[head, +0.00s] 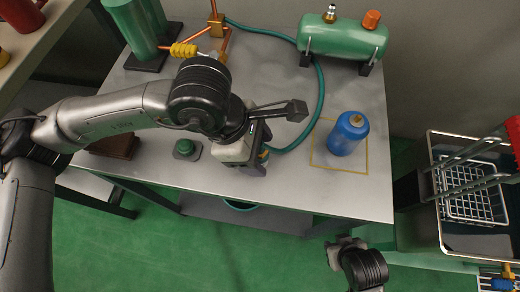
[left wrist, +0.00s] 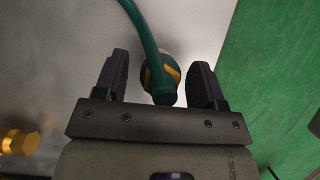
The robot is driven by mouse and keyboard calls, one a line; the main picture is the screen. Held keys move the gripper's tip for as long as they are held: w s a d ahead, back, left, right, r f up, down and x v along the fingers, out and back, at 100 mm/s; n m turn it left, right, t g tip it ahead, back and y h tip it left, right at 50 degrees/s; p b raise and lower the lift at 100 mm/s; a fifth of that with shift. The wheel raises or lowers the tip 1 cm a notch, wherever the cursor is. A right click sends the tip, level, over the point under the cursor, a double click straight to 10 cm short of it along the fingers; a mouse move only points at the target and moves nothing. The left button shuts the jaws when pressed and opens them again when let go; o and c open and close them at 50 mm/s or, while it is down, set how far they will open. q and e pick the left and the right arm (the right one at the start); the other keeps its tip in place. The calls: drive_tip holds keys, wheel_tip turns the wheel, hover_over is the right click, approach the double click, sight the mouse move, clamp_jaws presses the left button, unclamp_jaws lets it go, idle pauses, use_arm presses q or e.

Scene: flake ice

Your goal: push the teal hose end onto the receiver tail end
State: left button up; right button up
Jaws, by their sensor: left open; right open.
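The teal hose (head: 322,88) runs from a brass fitting at the back, curves round the right of the table and comes back to my left gripper (head: 262,160). In the left wrist view the hose end (left wrist: 165,97) lies between the open fingers of my left gripper (left wrist: 158,85), with gaps on both sides. A rounded teal piece with yellow bands shows beside it. A green receiver tank (head: 342,40) stands at the back right; I cannot make out its tail end for certain. My right gripper (head: 345,243) is open and empty, off the table's front edge.
A blue bottle (head: 348,134) stands in a yellow outline on the table (head: 350,195). A green dome (head: 185,148) on a grey plate sits left of my left gripper. A brass hex part (left wrist: 18,141) shows lower left in the wrist view. A wire basket (head: 470,190) stands right.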

use_arm(q)
drive_tip(key=shift+b, duration=0.55)
idle(0.6)
drive_tip(key=shift+c, duration=0.5)
drive_tip(key=c, duration=1)
